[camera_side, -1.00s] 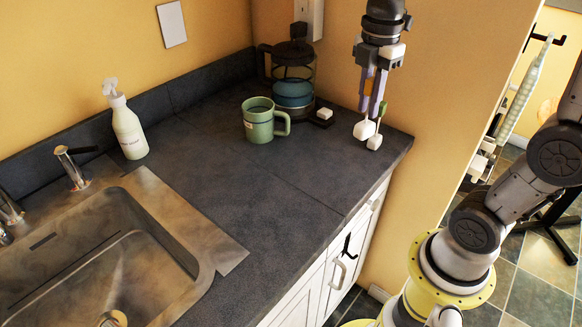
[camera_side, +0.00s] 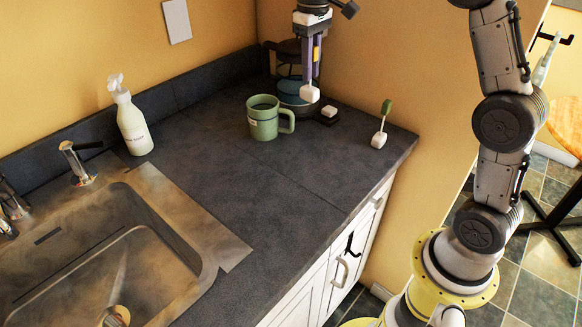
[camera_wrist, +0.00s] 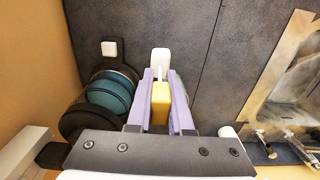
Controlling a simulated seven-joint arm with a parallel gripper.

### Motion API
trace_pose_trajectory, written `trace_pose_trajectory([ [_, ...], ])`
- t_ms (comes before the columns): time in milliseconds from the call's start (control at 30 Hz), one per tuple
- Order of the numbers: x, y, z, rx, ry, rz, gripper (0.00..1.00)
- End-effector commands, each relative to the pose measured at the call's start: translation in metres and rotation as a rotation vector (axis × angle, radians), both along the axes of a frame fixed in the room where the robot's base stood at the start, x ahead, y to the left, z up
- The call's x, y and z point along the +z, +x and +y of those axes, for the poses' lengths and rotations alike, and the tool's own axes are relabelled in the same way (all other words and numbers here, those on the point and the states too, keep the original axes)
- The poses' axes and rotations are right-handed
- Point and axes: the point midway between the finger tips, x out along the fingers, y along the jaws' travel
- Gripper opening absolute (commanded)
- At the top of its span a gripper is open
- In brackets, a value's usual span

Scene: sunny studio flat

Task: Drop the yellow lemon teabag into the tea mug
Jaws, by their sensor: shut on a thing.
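My gripper (camera_side: 312,72) is shut on the yellow tag (camera_wrist: 160,89) of the lemon teabag, between its purple fingers. The teabag's white bag (camera_side: 309,93) hangs below the fingertips and also shows in the wrist view (camera_wrist: 160,62). In the side view it is right of the tea mug and slightly higher than its rim in the picture, in front of the press. The green tea mug (camera_side: 264,120) stands upright on the counter, handle to the right.
A green-tagged teabag (camera_side: 380,137) is near the counter's right edge. A soap bottle (camera_side: 133,125) and sink (camera_side: 180,215) are left. The middle counter is clear.

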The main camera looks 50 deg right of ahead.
Motion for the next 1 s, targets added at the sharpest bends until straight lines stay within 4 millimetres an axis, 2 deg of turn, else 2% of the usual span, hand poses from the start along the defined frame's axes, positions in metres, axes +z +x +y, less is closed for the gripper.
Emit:
trace_pose_trajectory([
  [300, 0.000, 0.000, 0.000, -0.006, 0.000, 0.000, 0.00],
  [433, 0.001, 0.008, 0.002, -0.005, 0.000, -0.002, 0.00],
  [567, 0.004, 0.028, 0.006, -0.003, 0.000, 0.000, 0.00],
  [800, 0.006, 0.077, 0.020, -0.003, 0.000, -0.001, 0.00],
  [1000, 0.003, 0.104, 0.032, -0.004, 0.000, -0.001, 0.00],
])
